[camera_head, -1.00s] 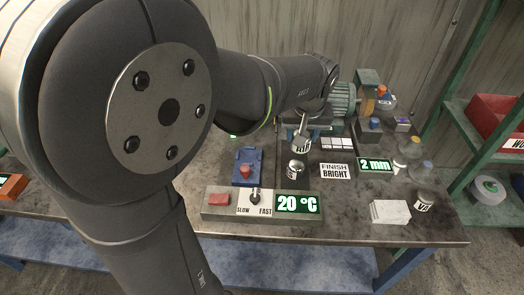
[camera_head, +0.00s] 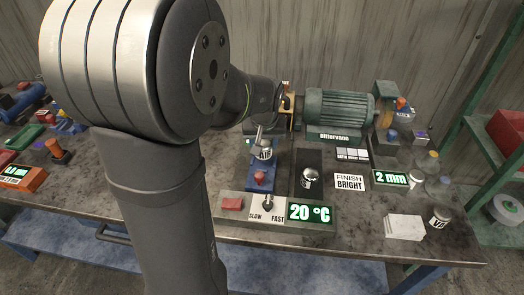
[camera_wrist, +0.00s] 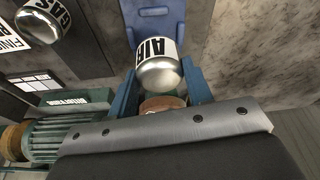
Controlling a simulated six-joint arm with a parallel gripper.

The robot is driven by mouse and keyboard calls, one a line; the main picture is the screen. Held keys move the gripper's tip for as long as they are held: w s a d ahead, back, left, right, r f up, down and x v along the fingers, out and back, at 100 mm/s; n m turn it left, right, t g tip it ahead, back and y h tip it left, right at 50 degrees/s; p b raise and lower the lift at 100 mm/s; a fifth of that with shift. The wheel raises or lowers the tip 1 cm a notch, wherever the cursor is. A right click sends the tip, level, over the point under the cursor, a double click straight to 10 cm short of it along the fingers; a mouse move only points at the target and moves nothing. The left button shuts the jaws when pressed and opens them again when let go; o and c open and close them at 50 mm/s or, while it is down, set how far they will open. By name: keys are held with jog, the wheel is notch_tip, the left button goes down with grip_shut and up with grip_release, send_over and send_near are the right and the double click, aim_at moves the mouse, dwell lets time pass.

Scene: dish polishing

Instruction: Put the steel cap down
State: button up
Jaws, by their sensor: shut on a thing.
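The steel cap (camera_head: 263,152) is a shiny cylinder with a white band lettered AIR. My gripper (camera_head: 262,139) is shut on it and holds it hanging down in front of the motor. In the wrist view the cap (camera_wrist: 158,73) sits between the two blue fingers of my gripper (camera_wrist: 160,84), its rounded steel end toward me. A blue fixture (camera_wrist: 155,18) lies beyond it there. In the head view the cap overlaps the back of this fixture, behind a red knob (camera_head: 260,179). I cannot tell the gap below the cap.
A similar steel cap lettered GAS (camera_head: 309,178) stands on a dark plate to the right; it also shows in the wrist view (camera_wrist: 42,20). The green motor (camera_head: 340,109) stands behind.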

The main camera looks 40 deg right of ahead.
aim_at(263, 152)
jog(key=shift+f, duration=1.85)
jog(key=shift+f, duration=0.2)
jog(key=o, duration=1.1)
jog(key=shift+r, duration=0.1)
jog(key=v, duration=1.2)
